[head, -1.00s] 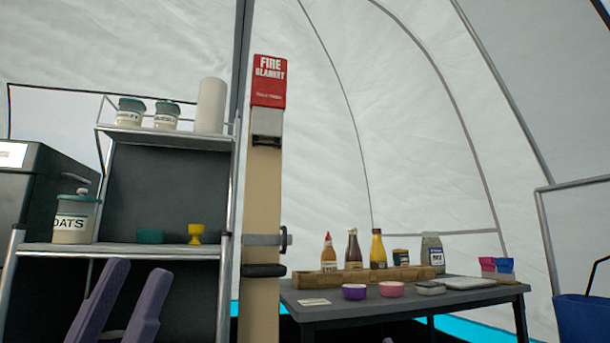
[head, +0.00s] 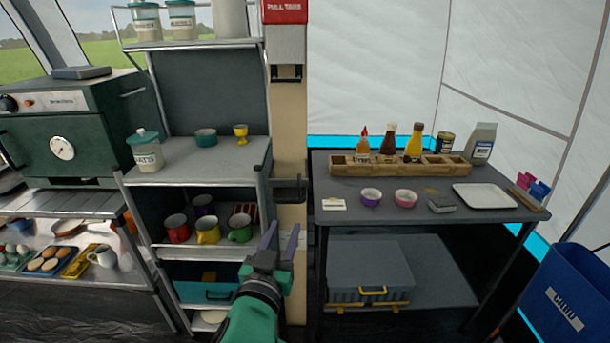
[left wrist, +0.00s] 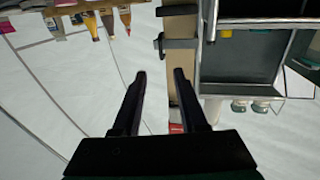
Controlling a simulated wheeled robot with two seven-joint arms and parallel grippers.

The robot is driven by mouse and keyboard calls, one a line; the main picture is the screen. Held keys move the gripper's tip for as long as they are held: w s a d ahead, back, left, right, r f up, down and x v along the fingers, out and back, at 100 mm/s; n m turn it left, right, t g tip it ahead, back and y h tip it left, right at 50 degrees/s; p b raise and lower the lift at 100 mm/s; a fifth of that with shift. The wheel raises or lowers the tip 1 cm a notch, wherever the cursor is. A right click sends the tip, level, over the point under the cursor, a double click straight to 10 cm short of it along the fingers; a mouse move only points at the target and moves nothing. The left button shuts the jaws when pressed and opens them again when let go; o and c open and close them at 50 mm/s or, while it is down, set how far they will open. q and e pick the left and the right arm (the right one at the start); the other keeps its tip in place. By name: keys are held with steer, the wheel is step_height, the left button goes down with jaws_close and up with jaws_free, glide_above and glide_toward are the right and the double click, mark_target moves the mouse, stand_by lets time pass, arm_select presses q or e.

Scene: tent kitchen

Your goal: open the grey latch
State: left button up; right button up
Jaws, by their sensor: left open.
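The grey latch (head: 288,182) is a small bar on the pale wooden post (head: 290,120) between the shelf unit and the table. A dark handle (head: 290,201) sits just below it. In the left wrist view, which is upside down, the latch (left wrist: 180,43) crosses the post, with a bracket at its left end. My left gripper (head: 279,236) is open and empty, fingers pointing up, below the latch in the head view. In the wrist view its fingertips (left wrist: 160,74) are apart, and the latch appears beyond them. I cannot judge the gap in depth. My right gripper is not in view.
The shelf unit (head: 205,158) with mugs and jars stands left of the post. A red fire blanket case (head: 285,10) tops the post. A blue bin (head: 565,290) is far right.

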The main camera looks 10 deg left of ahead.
mark_target(299, 191)
arm_select(q)
steer(key=w, duration=0.4)
steer(key=w+p, duration=0.1)
steer(key=w, duration=0.4)
steer(key=w+a, duration=0.1)
steer(key=w, duration=0.3)
steer(key=shift+w+p, duration=0.3)
steer(key=shift+w, duration=0.05)
jaws_close()
stand_by(0.4)
